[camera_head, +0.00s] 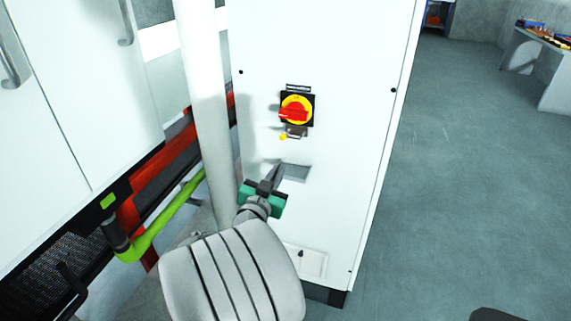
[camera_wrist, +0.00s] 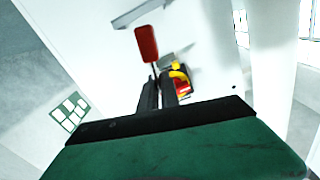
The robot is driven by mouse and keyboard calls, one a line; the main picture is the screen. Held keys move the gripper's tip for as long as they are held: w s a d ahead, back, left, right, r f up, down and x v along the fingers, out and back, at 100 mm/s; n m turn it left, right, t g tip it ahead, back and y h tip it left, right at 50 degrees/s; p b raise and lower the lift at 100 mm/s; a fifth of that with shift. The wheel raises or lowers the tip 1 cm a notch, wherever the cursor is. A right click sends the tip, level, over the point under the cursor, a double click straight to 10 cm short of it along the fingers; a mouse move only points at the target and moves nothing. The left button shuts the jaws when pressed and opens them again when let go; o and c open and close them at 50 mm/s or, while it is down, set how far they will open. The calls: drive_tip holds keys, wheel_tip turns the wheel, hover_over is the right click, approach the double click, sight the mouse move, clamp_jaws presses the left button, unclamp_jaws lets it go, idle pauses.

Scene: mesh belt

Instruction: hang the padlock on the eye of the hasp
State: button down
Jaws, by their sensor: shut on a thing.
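The padlock shows in the wrist view as a red body (camera_wrist: 147,45) with a thin shackle running to my fingertips. My gripper (camera_wrist: 160,90) is shut on it; it also shows in the head view (camera_head: 275,173), in front of the white cabinet and below the switch. The padlock is not discernible in the head view. The small grey hasp (camera_head: 296,131) sits just under the red and yellow rotary switch (camera_head: 296,109), with a small yellow piece beside it. In the wrist view the hasp (camera_wrist: 168,62) is partly covered, and its eye is too small to make out. The padlock appears apart from it.
The white cabinet (camera_head: 340,60) carries a grey ledge (camera_head: 296,172) just beside my fingertips. A white upright column (camera_head: 205,90) stands close on the left, with a green pipe (camera_head: 165,223) beyond it. Open floor lies to the right, with a workbench (camera_head: 550,60) far back.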

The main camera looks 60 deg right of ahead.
drive_tip(key=shift+s+a, duration=0.2)
drive_tip(key=shift+a, duration=1.05)
drive_tip(key=shift+f+b, duration=0.1)
drive_tip(key=shift+b, duration=0.35)
drive_tip(key=w+d+b, duration=0.1)
drive_tip(key=w+d, duration=0.1)
drive_tip(key=d, duration=1)
idle(0.3)
drive_tip(key=shift+r, duration=0.25)
drive_tip(key=shift+s+d+r+p, duration=0.1)
drive_tip(key=shift+s+r+p, duration=0.2)
drive_tip(key=shift+r+p, duration=0.5)
drive_tip(key=shift+s+r+p, duration=0.3)
drive_tip(key=shift+r+p, duration=0.15)
drive_tip(key=shift+r, duration=0.55)
drive_tip(key=shift+s+d+r+p, duration=0.1)
drive_tip(key=shift+s+r+p, duration=0.2)
drive_tip(key=shift+r+p, duration=0.5)
drive_tip(key=shift+r, duration=0.1)
